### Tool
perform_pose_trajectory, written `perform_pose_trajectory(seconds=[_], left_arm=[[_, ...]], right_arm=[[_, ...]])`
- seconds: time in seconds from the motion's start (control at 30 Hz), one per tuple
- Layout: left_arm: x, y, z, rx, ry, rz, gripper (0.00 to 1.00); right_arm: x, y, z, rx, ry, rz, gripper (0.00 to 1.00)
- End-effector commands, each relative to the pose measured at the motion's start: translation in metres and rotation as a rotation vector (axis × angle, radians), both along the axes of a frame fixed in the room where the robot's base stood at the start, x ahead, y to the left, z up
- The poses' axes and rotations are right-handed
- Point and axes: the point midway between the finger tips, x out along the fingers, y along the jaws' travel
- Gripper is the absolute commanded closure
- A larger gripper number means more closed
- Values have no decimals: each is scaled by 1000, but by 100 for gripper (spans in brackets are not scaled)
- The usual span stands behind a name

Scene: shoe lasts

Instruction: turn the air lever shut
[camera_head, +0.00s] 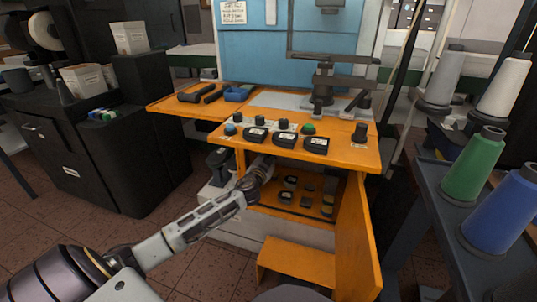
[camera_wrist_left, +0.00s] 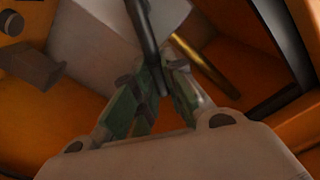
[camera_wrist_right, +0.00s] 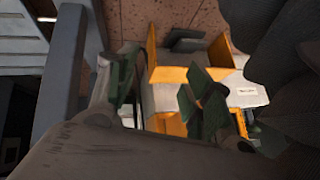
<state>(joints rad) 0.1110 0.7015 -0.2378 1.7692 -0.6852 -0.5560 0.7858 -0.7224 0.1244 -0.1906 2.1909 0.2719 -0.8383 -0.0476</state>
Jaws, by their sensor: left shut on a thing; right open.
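In the left wrist view, a dark grey bar (camera_wrist_left: 146,38), which looks like the air lever, runs down from the top edge between the fingers. My left gripper (camera_wrist_left: 163,80) is shut on it with its green pads. A brass pipe (camera_wrist_left: 205,68) and a pale block (camera_wrist_left: 95,35) lie behind. In the head view my left gripper (camera_head: 262,168) reaches under the front edge of the orange bench (camera_head: 345,149), and the lever is hidden there. In the right wrist view my right gripper (camera_wrist_right: 162,95) is open, with nothing between its fingers.
The bench's top carries several black knobs and gauges (camera_head: 285,139). An orange side panel (camera_head: 357,240) and step (camera_head: 295,262) stand below it. A rack with thread cones (camera_head: 474,165) is close on the right. A black cabinet (camera_head: 140,135) stands left. Tiled floor (camera_head: 60,215) lies open at the left.

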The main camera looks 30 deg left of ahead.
Motion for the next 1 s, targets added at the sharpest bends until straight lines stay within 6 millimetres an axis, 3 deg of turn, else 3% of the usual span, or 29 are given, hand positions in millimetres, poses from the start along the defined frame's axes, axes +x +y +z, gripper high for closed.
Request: perform_pose_trajectory(seconds=[0.47, 1.0], left_arm=[[3, -14, -13, 260, 65, 0, 100], [7, -28, -39, 697, 171, -2, 100]], right_arm=[[-1, -2, 8, -12, 12, -4, 49], [-1, -3, 14, -17, 15, -8, 49]])
